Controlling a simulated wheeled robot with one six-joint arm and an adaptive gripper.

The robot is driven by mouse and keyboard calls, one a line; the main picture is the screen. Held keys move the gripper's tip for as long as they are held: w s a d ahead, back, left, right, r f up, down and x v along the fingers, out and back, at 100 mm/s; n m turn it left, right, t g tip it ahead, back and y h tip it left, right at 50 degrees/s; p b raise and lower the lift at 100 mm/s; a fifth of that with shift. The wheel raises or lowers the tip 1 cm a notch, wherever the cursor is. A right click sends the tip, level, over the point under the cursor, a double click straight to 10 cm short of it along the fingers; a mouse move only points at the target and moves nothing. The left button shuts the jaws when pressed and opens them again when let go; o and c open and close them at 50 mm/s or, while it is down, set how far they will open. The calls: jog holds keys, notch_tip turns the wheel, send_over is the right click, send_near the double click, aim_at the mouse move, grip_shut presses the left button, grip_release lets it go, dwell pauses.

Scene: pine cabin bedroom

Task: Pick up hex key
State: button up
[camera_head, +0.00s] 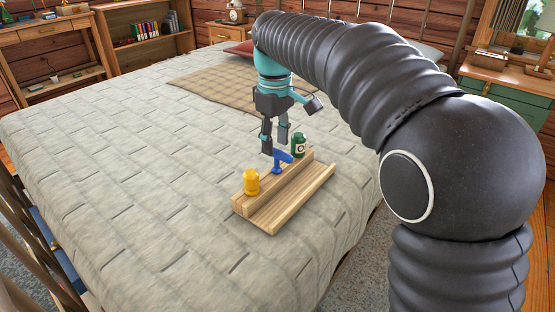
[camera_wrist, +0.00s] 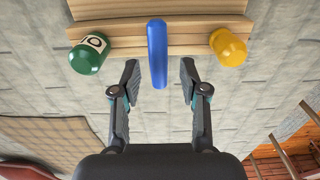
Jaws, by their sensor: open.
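The blue hex key (camera_head: 284,157) stands on a wooden stepped rack on the bed, with an upright part and a bent top. In the wrist view it shows as a blue bar (camera_wrist: 157,45) at top centre, overhanging the rack's edge. My gripper (camera_head: 275,146) points down close to the key's top, on its far side in the head view. In the wrist view my gripper (camera_wrist: 159,68) is open, with one finger on each side of the key's near end. A gap shows between the key and each finger, and nothing is held.
The wooden rack (camera_head: 291,197) also bears a yellow bottle (camera_head: 251,182) left of the key and a green labelled bottle (camera_head: 299,145) to its right. The bed (camera_head: 130,190) around is mostly clear. A checked blanket (camera_head: 215,85) lies farther back.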

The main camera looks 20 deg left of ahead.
aim_at(277, 150)
jog(key=shift+d+f+b, duration=0.15)
jog(key=shift+f+b, duration=0.4)
jog(key=shift+f, duration=2.35)
grip_shut()
